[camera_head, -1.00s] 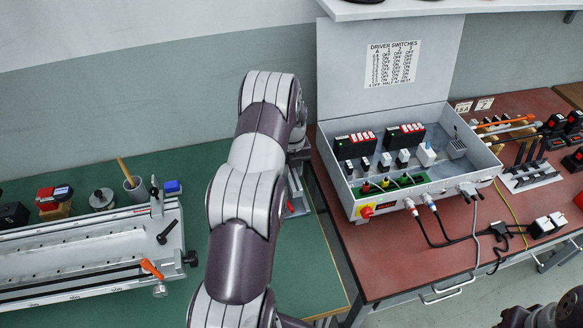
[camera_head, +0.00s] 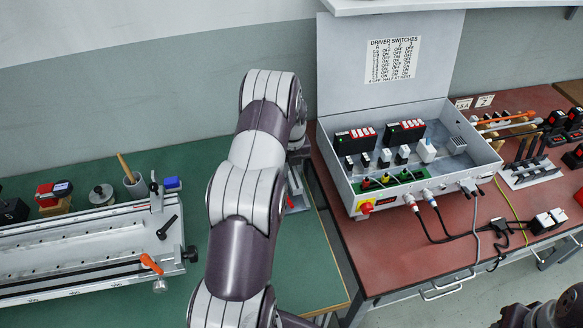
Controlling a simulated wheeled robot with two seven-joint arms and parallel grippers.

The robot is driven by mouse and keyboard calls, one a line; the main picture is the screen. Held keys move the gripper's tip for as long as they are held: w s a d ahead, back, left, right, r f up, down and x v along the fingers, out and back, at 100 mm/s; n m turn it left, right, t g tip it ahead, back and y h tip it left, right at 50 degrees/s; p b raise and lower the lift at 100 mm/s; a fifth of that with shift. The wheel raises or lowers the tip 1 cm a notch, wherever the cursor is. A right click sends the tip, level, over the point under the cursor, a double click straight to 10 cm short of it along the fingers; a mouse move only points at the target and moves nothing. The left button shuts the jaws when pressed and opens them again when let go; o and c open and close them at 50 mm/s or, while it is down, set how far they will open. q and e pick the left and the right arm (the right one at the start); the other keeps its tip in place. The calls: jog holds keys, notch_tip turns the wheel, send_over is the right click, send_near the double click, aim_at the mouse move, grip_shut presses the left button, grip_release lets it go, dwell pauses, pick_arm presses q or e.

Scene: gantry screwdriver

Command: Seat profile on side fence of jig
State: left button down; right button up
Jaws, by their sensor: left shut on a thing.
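The jig (camera_head: 92,232) is a long silver fixture on the green bench at the left, with an orange lever (camera_head: 151,263) and a black lever at its right end. My left arm rises through the middle of the picture and hides much of what lies behind it. Only a little of my left gripper (camera_head: 297,190) shows, at the right edge of the arm near the green bench's right side. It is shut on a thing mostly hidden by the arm. I cannot make out the profile for certain.
A grey switch box (camera_head: 400,190) with its lid up stands on the red bench (camera_head: 400,265), cables trailing in front. Black tools in a white rack (camera_head: 528,172) stand at the far right. A cup (camera_head: 136,185) and small items line the jig's back.

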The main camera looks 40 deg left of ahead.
aim_at(292, 170)
pick_arm(q)
jog(key=shift+f+b, duration=0.7)
jog(key=shift+f, duration=0.5)
jog(key=c, duration=0.7)
grip_release()
jog(key=shift+c, duration=0.2)
notch_tip(292, 170, up, 13)
jog(key=shift+f, duration=0.15)
